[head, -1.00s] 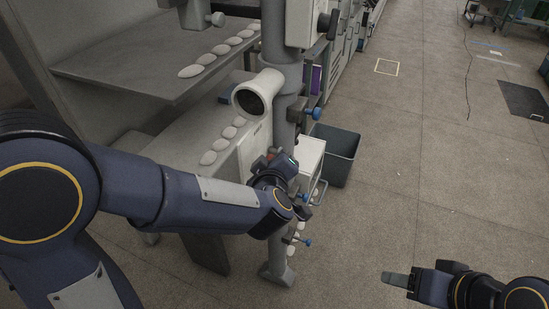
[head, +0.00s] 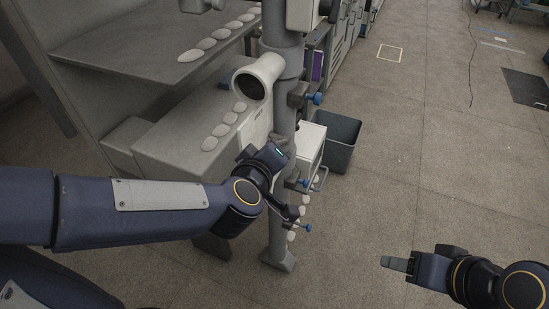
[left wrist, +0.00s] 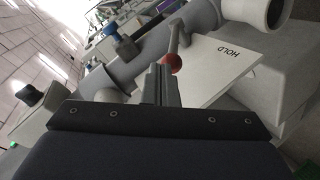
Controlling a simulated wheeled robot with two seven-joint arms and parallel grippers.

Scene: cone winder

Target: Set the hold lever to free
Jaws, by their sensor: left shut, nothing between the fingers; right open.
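The white panel marked HOLD (left wrist: 222,62) shows in the left wrist view, upside down. In front of it is the hold lever, a grey rod (left wrist: 178,38) ending in a red ball knob (left wrist: 172,62). My left gripper (left wrist: 163,78) is shut and empty, its fingertips close by the knob; I cannot tell whether they touch it. In the head view the panel (head: 258,135) is partly visible beside the grey post, and my left arm and the post area hide the lever. My right gripper (head: 415,261) is open and empty over the floor at lower right.
The grey post (head: 283,120) carries blue-knobbed fittings (head: 316,98) and a white round tube (head: 258,78). Shelves (head: 150,50) with white oval pieces stand at left. A dark bin (head: 338,138) stands behind the post. The floor at right is open.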

